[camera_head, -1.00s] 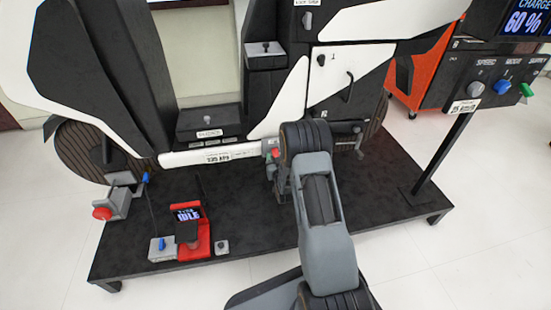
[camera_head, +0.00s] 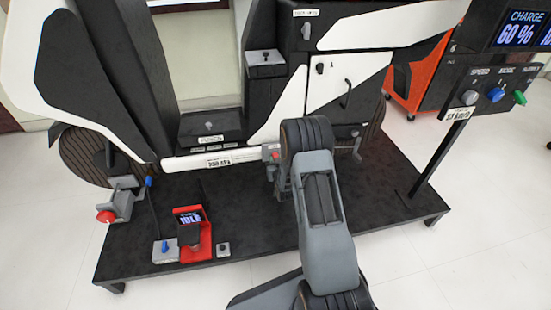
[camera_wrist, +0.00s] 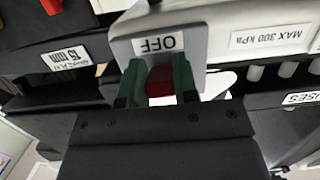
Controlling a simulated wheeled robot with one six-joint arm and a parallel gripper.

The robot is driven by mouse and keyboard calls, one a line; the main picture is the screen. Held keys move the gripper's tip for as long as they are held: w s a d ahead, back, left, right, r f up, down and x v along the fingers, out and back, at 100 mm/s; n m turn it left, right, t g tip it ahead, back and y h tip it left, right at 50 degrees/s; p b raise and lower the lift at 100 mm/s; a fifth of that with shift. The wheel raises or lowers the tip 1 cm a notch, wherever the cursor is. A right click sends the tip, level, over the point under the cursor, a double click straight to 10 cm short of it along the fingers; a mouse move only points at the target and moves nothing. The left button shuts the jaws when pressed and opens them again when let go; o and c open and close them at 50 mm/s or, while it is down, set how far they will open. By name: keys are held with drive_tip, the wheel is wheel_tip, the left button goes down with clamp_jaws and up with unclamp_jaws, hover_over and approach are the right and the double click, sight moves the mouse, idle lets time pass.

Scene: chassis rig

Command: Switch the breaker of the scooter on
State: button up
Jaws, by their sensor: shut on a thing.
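In the wrist view, the breaker is a grey housing (camera_wrist: 190,50) with a white label reading OFF, upside down in this view. A red lever (camera_wrist: 160,88) sits below the label. My gripper (camera_wrist: 160,80) has its green fingers on either side of the red lever, shut on it. In the head view, my arm hides the gripper. The white and black scooter (camera_head: 345,45) stands on a dark platform behind my arm. A small red part (camera_head: 275,155) shows just left of my arm; I cannot tell whether it is the same lever.
In the wrist view, a MAX 300 kPa label (camera_wrist: 268,40) is right of the housing, and another red part (camera_wrist: 51,6) is at upper left. In the head view, a red device (camera_head: 198,246) is on the platform at left and a control post (camera_head: 440,155) at right.

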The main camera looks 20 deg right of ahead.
sight(275, 156)
wheel_tip(275, 156, up, 2)
drive_tip(key=g+p, duration=0.4)
drive_tip(key=p, duration=0.1)
drive_tip(key=shift+s+a+r+y+p, duration=0.1)
drive_tip(key=shift+r+y+p, duration=0.1)
drive_tip(key=shift+y+p, duration=0.15)
drive_tip(key=g+p, duration=0.3)
drive_tip(key=shift+r+y, duration=0.35)
drive_tip(key=shift+g, duration=0.5)
drive_tip(key=o, duration=0.9)
drive_tip(key=p+v, duration=0.4)
drive_tip(key=v, duration=0.9)
drive_tip(key=shift+s+r, duration=0.2)
drive_tip(key=shift+r, duration=0.05)
drive_tip(key=shift+r+p, duration=0.15)
drive_tip(key=shift+p, duration=0.15)
